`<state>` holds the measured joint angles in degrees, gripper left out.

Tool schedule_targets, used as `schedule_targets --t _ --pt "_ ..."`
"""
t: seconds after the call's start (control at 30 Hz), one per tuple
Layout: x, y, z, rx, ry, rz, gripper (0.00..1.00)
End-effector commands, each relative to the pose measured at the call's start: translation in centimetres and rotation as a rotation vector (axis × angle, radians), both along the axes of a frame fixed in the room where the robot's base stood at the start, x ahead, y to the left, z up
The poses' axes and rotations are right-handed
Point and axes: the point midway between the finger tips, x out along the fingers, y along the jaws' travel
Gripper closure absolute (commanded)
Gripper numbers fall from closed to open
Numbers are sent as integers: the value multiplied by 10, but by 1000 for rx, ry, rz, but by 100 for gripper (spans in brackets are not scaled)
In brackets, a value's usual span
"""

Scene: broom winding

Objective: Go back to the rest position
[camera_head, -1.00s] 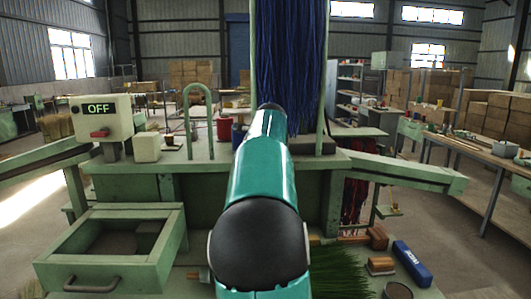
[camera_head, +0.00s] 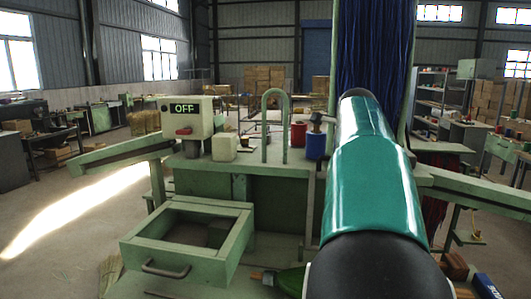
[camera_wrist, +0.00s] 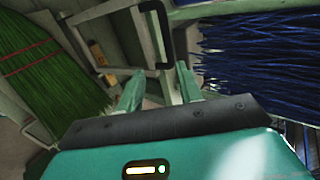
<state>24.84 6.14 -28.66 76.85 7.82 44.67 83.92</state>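My gripper (camera_wrist: 158,87) is open in the wrist view, its two green fingers apart with nothing between them. It is hidden behind my arm in the head view. My teal arm reaches forward and up on the right of the head view. Green broom bristles (camera_wrist: 40,65) with red bands lie at the left of the wrist view. Blue strands (camera_wrist: 255,55) are at its right, apart from the fingers. The blue strands (camera_head: 372,50) hang upright behind my arm in the head view.
A green workbench (camera_head: 285,185) stands ahead with an open, pulled-out drawer (camera_head: 150,250). On the bench are a control box reading OFF (camera_head: 188,118), a white block (camera_head: 224,147), a red can (camera_head: 298,134) and a blue can (camera_head: 316,146).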

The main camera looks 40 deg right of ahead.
Motion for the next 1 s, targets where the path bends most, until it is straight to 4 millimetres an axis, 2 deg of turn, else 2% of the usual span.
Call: schedule_targets --t 0.23,0.27,0.37,0.47,0.53,0.67,0.8,0.87,0.9,1.0 --pt "1 5 -2 0 8 17 64" --pt "2 10 -3 -2 16 34 64" --pt "8 44 -14 -14 70 146 64" --pt "14 100 -34 -46 161 337 64" --pt "15 147 -51 -87 232 497 64" --pt "7 231 -82 -189 357 794 64" --pt "-16 318 -120 -335 484 1114 64" --pt "-30 353 -138 -409 538 1252 64" --pt "-41 375 -150 -463 573 1344 64" --pt "-74 423 -184 -609 664 1568 64"
